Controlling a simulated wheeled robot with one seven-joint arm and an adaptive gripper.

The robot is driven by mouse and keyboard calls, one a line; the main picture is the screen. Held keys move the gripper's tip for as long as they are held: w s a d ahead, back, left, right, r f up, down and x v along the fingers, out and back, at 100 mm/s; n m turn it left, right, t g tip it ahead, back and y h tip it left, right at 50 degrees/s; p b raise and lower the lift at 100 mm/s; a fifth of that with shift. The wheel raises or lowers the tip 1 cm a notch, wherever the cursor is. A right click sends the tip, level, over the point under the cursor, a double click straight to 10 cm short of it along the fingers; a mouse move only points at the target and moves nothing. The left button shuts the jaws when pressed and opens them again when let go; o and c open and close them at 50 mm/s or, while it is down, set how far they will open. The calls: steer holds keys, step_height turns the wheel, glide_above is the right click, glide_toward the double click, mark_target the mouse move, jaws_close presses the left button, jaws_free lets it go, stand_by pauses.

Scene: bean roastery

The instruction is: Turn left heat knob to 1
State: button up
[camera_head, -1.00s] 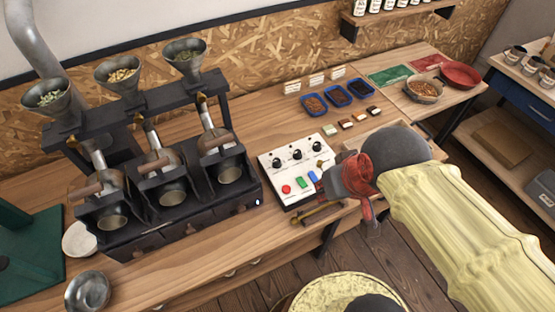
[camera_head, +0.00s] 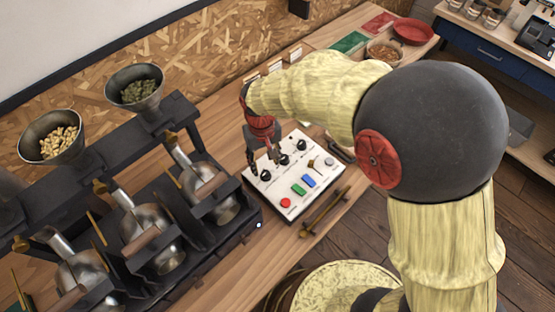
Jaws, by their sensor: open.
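The white control panel (camera_head: 312,187) lies on the wooden bench right of the roasters. Three black knobs run along its upper part: the left heat knob (camera_head: 265,175), the middle knob (camera_head: 284,159) and the right knob (camera_head: 302,145). My gripper (camera_head: 264,164), red and dark, points down over the panel's upper left. Its fingers are apart and empty, close to the left knob, with one finger to the knob's upper left and the other between it and the middle knob. I cannot tell whether they touch it. The knob's pointer and scale marks are too small to read.
A red button (camera_head: 286,203), a green button (camera_head: 298,189) and a blue button (camera_head: 309,181) sit on the panel's lower part. A brass-coloured tool (camera_head: 326,211) lies along its front edge. The dark roaster stand (camera_head: 190,230) with metal drums is close on the left.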

mark_target(265, 173)
steer(key=shift+w, duration=0.3)
step_height(265, 173, down, 7)
steer(key=shift+a+f+b, duration=0.1)
steer(key=shift+f+b, duration=0.1)
steer(key=shift+b, duration=0.75)
steer(key=shift+c, duration=1.1)
jaws_close()
